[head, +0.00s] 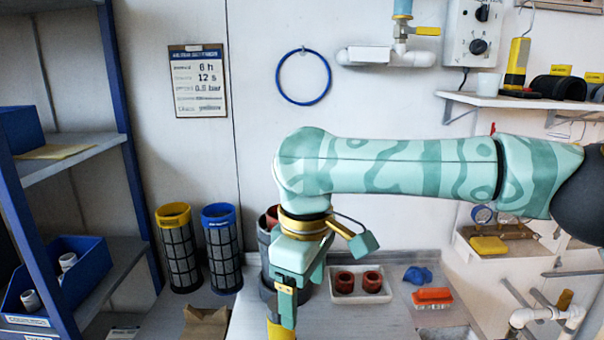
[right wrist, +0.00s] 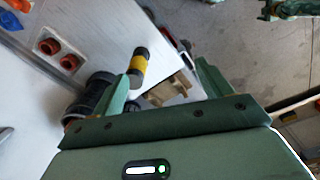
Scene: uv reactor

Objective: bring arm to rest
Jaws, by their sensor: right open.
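My right arm (head: 400,168), mint green with darker wavy patches, reaches in from the right across the middle of the head view. It bends at a rounded joint, and the wrist hangs down from there. My right gripper (head: 284,310) points down over the front of the bench. In the right wrist view, its two green fingers stand apart, with the gripper (right wrist: 165,85) open and nothing held between them. A dark cylinder with a yellow band (right wrist: 139,66) shows beside one finger; I cannot tell its distance. My left gripper is not in the head view.
Yellow-rimmed (head: 180,250) and blue-rimmed (head: 222,250) mesh cylinders stand left of the gripper. A brown folded piece (head: 205,322) lies in front. A shelf rack (head: 85,180) stands left.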

